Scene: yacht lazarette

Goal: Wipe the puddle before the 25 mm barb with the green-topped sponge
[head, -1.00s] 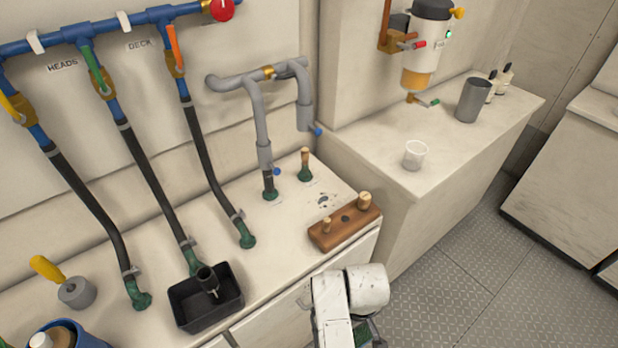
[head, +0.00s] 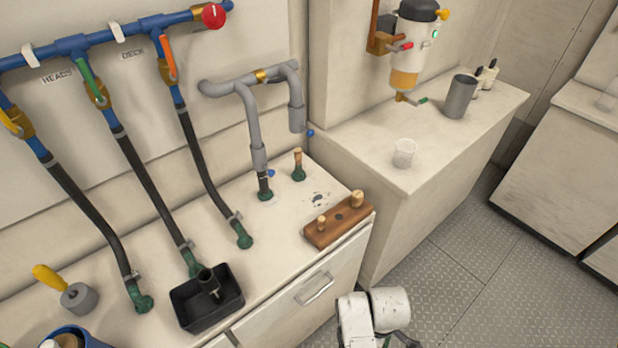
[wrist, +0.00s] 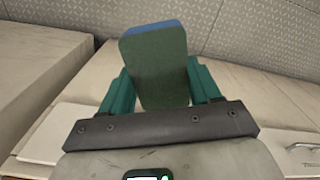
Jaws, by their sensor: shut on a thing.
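My gripper (wrist: 160,85) is shut on the sponge (wrist: 155,72), which stands between its teal fingers in the wrist view. The sponge shows a dark green face and a blue edge. In the head view my white wrist is at the bottom edge, in front of the counter; the fingers and sponge are mostly out of frame. Green barbs stand on the white counter (head: 275,255): one (head: 298,172) has a wooden plug, another (head: 264,192) joins a grey pipe. I cannot tell barb sizes or a clear puddle.
A wooden block (head: 335,222) with pegs lies at the counter's front right edge. A clear cup (head: 404,153) and grey tumbler (head: 459,97) stand on the higher bench.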

